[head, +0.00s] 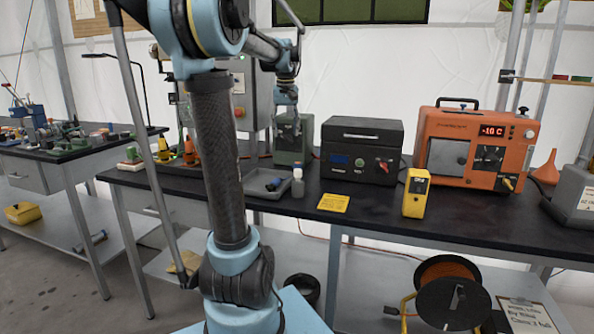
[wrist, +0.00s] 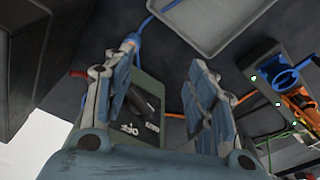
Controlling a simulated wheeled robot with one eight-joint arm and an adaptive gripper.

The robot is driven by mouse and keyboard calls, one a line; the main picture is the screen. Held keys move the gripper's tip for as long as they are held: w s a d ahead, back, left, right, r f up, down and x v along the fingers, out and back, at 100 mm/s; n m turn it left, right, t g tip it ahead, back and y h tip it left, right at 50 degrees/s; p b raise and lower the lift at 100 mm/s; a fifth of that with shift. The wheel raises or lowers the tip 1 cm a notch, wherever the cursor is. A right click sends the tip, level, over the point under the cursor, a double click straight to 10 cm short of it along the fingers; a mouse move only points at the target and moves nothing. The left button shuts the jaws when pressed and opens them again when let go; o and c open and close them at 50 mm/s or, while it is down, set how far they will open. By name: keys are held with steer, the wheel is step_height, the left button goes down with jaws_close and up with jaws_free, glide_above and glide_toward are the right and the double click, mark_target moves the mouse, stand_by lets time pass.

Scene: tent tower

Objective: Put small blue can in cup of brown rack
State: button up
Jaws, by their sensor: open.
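My gripper (head: 288,120) is raised over the back of the dark bench, just above a green box (head: 292,140). In the wrist view my gripper (wrist: 165,72) is open and empty, with the green box and its black switch marked OFF showing between and below the fingers. A small grey bottle-like container (head: 297,184) stands beside the grey tray, and a small dark blue item (head: 273,184) lies in the tray. I cannot tell whether either is the small blue can. I cannot make out a brown rack with cups in either view.
The shallow grey tray (head: 262,193) also shows in the wrist view (wrist: 210,22). A black box (head: 362,150), an orange instrument (head: 475,148) and a yellow meter (head: 416,193) stand to the right. A yellow card (head: 333,203) lies near the front edge. Another cluttered table (head: 60,150) stands left.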

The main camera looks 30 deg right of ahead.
steer(key=r, duration=0.1)
glide_above(298, 163)
steer(key=s+a, duration=0.1)
steer(key=f, duration=0.8)
steer(key=w+f, duration=0.1)
steer(key=f, duration=0.3)
steer(key=shift+d, duration=0.25)
steer(key=shift+w+d+f, duration=0.15)
steer(key=shift+d+f, duration=0.05)
steer(key=shift+f, duration=1.1)
steer(key=shift+w+d+f, duration=0.1)
steer(key=shift+d+f, duration=0.05)
steer(key=shift+f, duration=1.1)
steer(key=c, duration=1)
steer(key=shift+r, duration=0.1)
steer(key=shift+c, duration=0.2)
